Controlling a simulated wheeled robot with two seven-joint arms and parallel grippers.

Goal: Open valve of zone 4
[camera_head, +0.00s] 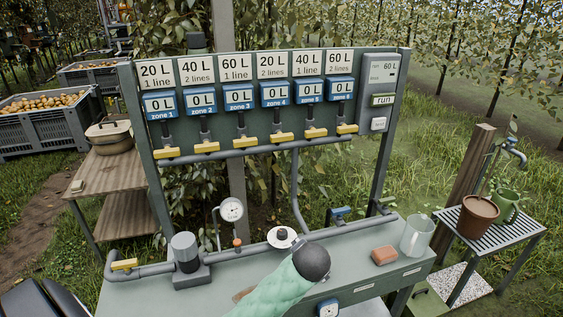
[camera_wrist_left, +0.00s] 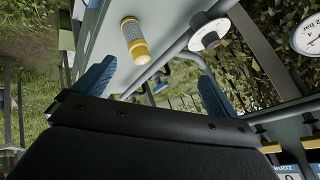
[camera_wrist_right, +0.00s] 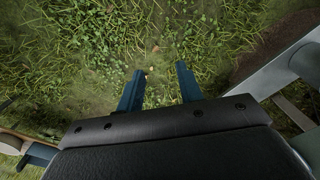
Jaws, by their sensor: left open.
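The panel's meters appear at the lower right corner of the left wrist view, clear of the fingers. My right gripper (camera_wrist_right: 160,88) is open and empty above grass. Neither gripper's fingers show in the head view.
The bench below the panel carries a pressure gauge (camera_head: 231,209), a white disc with a black knob (camera_head: 283,237), a brick-coloured block (camera_head: 384,255) and a jug (camera_head: 417,235). A control box (camera_head: 378,72) has a run button. A slatted table (camera_head: 490,232) stands right.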

